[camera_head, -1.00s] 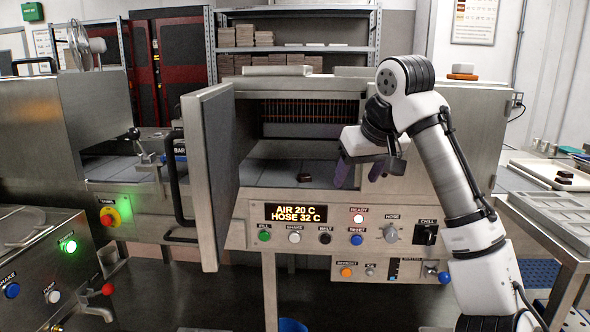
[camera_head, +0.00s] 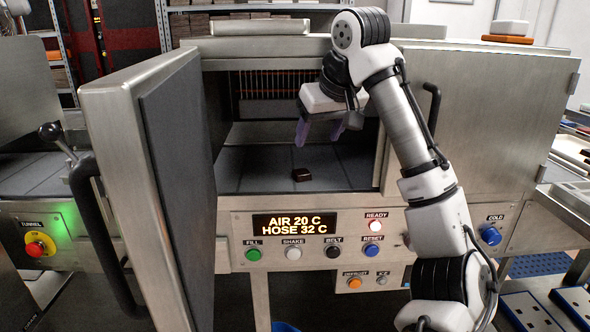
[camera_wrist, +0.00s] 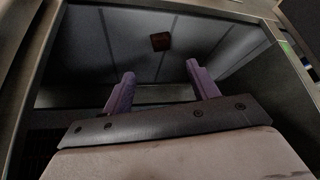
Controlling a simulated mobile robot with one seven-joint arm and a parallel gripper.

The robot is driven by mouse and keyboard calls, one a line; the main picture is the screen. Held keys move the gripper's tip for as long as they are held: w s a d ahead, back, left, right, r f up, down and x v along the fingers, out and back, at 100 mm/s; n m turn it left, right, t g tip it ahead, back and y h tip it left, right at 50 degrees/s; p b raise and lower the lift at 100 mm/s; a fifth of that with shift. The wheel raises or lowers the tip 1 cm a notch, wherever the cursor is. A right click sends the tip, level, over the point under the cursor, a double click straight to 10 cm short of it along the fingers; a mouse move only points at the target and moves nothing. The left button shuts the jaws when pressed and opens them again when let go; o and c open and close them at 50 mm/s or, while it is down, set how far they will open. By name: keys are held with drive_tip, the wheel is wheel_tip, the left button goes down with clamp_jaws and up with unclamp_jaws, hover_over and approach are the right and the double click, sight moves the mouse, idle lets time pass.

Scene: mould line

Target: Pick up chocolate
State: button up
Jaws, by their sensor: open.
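The chocolate (camera_head: 302,174) is a small dark brown block lying on the grey belt floor inside the open machine chamber. It also shows in the wrist view (camera_wrist: 160,41), beyond and between my two purple fingers. My gripper (camera_head: 319,134) is at the chamber opening, above and slightly right of the chocolate, apart from it. In the wrist view my gripper (camera_wrist: 160,86) has its fingers spread with nothing between them. Nothing hides the chocolate in either view.
The open steel door (camera_head: 147,190) stands at the left of the chamber. The steel housing (camera_head: 490,115) bounds the right side. A control panel (camera_head: 310,236) with buttons and a display runs below the opening. The belt floor (camera_head: 255,160) around the chocolate is clear.

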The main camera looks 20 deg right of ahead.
approach(302, 172)
drive_tip(key=shift+x, duration=1.2)
drive_tip(key=shift+p+x, duration=0.55)
drive_tip(key=shift+x, duration=2.2)
drive_tip(key=c, duration=1)
